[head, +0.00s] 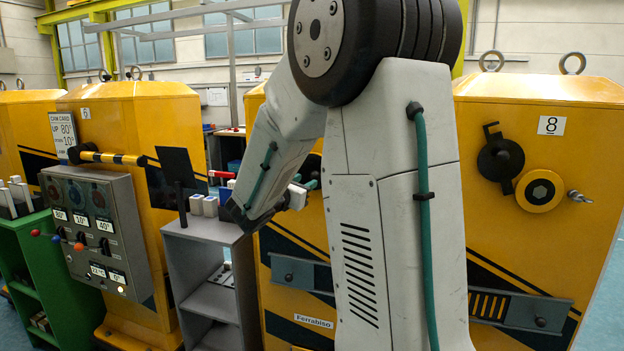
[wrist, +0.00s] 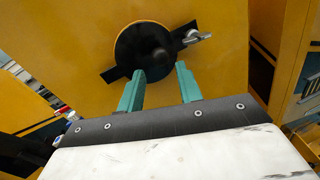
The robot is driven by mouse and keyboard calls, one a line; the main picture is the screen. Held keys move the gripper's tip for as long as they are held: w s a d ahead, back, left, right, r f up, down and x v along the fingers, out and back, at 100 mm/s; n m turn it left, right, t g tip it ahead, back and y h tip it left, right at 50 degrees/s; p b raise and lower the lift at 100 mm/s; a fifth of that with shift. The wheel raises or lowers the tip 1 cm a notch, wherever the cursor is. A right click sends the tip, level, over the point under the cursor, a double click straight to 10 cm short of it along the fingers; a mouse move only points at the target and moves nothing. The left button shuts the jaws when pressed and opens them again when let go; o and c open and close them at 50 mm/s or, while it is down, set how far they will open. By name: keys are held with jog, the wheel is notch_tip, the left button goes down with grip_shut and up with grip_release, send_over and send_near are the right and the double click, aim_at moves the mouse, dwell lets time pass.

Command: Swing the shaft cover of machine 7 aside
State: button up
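In the wrist view a round black shaft cover (wrist: 140,45) lies flat on a yellow machine face (wrist: 70,40), with a black tab at its lower left and a dark bar at its right. A metal pin or handle (wrist: 197,37) sticks out at the right end. My gripper (wrist: 160,69) has two teal fingers, spread apart with nothing between them. The fingertips show in front of the cover's lower edge; I cannot tell whether they touch it. In the head view my arm hides most of the middle yellow machine (head: 290,318), and its number is not visible.
Machine 8 (head: 540,92) stands at the right; its black disc (head: 500,160) sits beside an exposed hex nut (head: 540,191). A grey shelf (head: 205,233) stands close to my forearm.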

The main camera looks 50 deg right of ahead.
aim_at(312, 177)
jog(key=d, duration=0.2)
jog(key=w+d, duration=0.1)
jog(key=d, duration=0.2)
jog(key=shift+d, duration=0.15)
grip_shut()
jog(key=shift+r, duration=0.1)
